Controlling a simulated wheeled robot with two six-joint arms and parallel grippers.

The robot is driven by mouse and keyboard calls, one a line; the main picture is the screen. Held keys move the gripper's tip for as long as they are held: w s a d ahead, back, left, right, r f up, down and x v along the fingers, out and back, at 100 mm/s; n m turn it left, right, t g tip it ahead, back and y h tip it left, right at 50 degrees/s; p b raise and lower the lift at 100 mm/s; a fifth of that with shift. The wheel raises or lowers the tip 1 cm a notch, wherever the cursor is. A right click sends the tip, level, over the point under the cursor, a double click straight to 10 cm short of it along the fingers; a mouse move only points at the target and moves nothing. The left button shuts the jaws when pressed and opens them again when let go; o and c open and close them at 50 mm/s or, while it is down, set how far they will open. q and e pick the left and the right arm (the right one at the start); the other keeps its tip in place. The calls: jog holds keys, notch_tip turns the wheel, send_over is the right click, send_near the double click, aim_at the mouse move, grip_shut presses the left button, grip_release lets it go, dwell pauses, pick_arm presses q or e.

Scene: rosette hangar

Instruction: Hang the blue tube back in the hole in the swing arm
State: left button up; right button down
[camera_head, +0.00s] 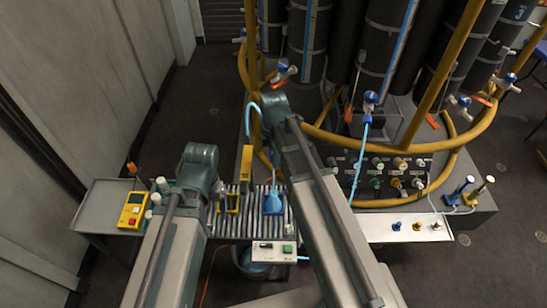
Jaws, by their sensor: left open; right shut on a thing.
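The blue tube (254,110) arches in light blue just left of my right arm's wrist. A light blue length also comes down to a blue funnel-like piece (272,203) on the rollers. My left gripper (229,203) is open and empty over the left part of the rollers, left of and lower than the right one.
The roller tray (259,229) has a control box (273,251) in front. A grey side table (97,205) holds a yellow meter (132,210). Tall dark cylinders (388,45) stand behind a curved yellow rail (330,139). A valve panel (385,178) and white shelf (385,228) lie right.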

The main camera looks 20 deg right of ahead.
notch_tip(320, 180, up, 12)
jog(key=p, duration=1.2)
jog(key=shift+r, duration=0.25)
dwell(0.7)
jog(key=s+a+f+b, duration=0.1)
jog(key=a+f+b, duration=0.1)
jog(key=a, duration=0.8)
jog(key=shift+s+f, duration=0.2)
dwell(0.6)
jog(key=shift+f, duration=0.2)
jog(key=shift+f+b, duration=0.1)
jog(key=shift+b, duration=0.3)
jog(key=shift+f, duration=0.1)
jog(key=shift+f+b, duration=0.95)
jog(key=shift+b, duration=0.1)
